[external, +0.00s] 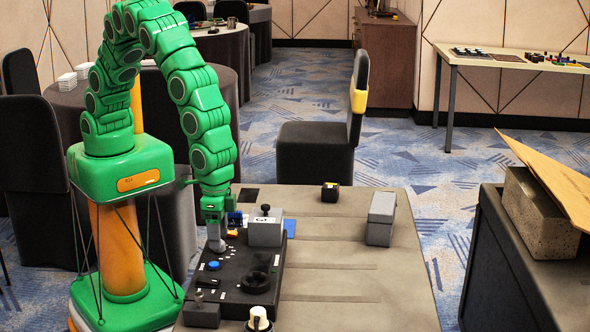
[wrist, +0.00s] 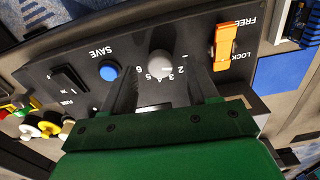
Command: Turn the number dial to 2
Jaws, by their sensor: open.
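The number dial (wrist: 160,62) is a round light-grey knob on a black control panel (wrist: 215,20). Small white numbers curve around its lower side in the wrist view, with the 2 at its right. I cannot tell which number it points to. My gripper (wrist: 162,72) is open, with one dark finger on each side of the dial. I cannot tell whether either finger touches it. In the external view my gripper (external: 214,242) reaches down to the far left part of the panel (external: 235,290), and the dial is hidden there.
A blue SAVE button (wrist: 110,70) and black rocker switch (wrist: 70,78) lie left of the dial. An orange FREE/LOCK switch (wrist: 224,46) lies right. A grey box with a black knob (external: 265,230) stands near my gripper. The table's right side is mostly clear.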

